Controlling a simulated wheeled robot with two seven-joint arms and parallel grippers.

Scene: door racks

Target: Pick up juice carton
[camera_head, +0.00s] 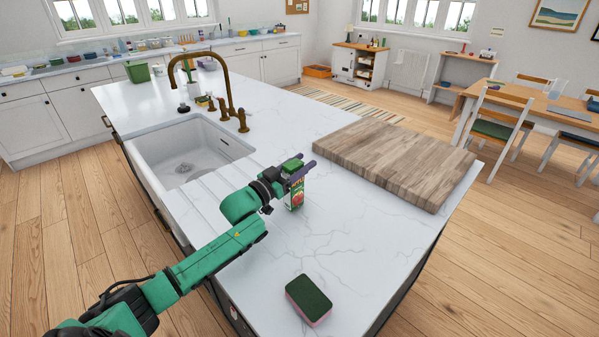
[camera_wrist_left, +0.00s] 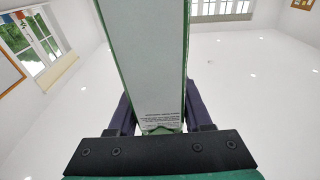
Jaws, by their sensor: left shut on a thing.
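The juice carton (camera_head: 294,197) is a small green and white box with a red picture, on or just above the white island top in the camera_head view. My left gripper (camera_head: 297,172) is shut on it, with purple fingers at its upper part. In the left wrist view, the carton (camera_wrist_left: 150,60) fills the middle, its pale side with small print between the two fingers (camera_wrist_left: 157,115). Whether the carton's base touches the countertop is hard to tell. My right gripper is not in view.
A wooden board (camera_head: 395,160) lies right of the carton. A pink and green sponge (camera_head: 309,300) lies nearer the front edge. A white sink (camera_head: 185,155) with a brass faucet (camera_head: 232,85) is to the left. The marble countertop (camera_head: 350,235) around the carton is clear.

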